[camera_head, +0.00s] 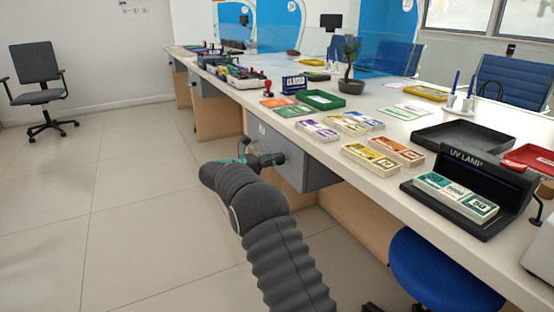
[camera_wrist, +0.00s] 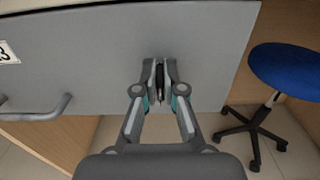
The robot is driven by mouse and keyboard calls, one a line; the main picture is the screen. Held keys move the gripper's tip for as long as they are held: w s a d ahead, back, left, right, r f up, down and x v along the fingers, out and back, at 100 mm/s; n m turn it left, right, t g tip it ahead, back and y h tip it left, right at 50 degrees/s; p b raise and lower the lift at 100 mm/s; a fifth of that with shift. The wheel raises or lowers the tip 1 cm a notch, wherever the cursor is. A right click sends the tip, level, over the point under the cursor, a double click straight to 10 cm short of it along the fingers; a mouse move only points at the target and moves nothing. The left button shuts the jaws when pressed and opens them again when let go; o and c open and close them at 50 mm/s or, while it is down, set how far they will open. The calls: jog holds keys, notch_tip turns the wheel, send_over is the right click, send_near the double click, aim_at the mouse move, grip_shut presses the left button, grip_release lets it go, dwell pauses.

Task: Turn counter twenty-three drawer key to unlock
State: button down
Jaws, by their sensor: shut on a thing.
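The grey drawer front (camera_wrist: 105,50) fills the upper part of the wrist view. A label with a partly cut-off number ending in 3 (camera_wrist: 8,52) is at its left edge, above a bar handle (camera_wrist: 42,108). My gripper (camera_wrist: 161,68) is shut on the dark key (camera_wrist: 160,80) at the drawer front, right of the handle. The fingers hide most of the key and its lock. In the head view the grey drawer unit (camera_head: 312,174) hangs under the counter, and my gripper (camera_head: 268,159) is at its front. The drawer looks closed.
The white counter (camera_head: 345,190) above holds banknote bundles (camera_head: 370,158), a green tray (camera_head: 320,99) and a black UV lamp (camera_head: 465,165). A blue stool (camera_head: 440,275) stands at the lower right, also in the wrist view (camera_wrist: 290,68).

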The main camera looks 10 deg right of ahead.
jog(key=m+b, duration=0.1)
jog(key=m, duration=0.1)
jog(key=m+b, duration=0.2)
jog(key=shift+s+f, duration=0.2)
jog(key=m+b, duration=0.1)
jog(key=m, duration=0.1)
jog(key=m+b, duration=0.2)
jog(key=m, duration=0.1)
jog(key=shift+s+d+f, duration=0.1)
jog(key=shift+s+f, duration=0.1)
jog(key=m+b, duration=0.4)
jog(key=shift+s+f+m, duration=0.1)
jog(key=shift+f+m, duration=0.1)
jog(key=shift+m, duration=0.1)
jog(key=shift+m+b, duration=1.1)
jog(key=shift+m, duration=1.1)
jog(key=c, duration=1.3)
grip_release()
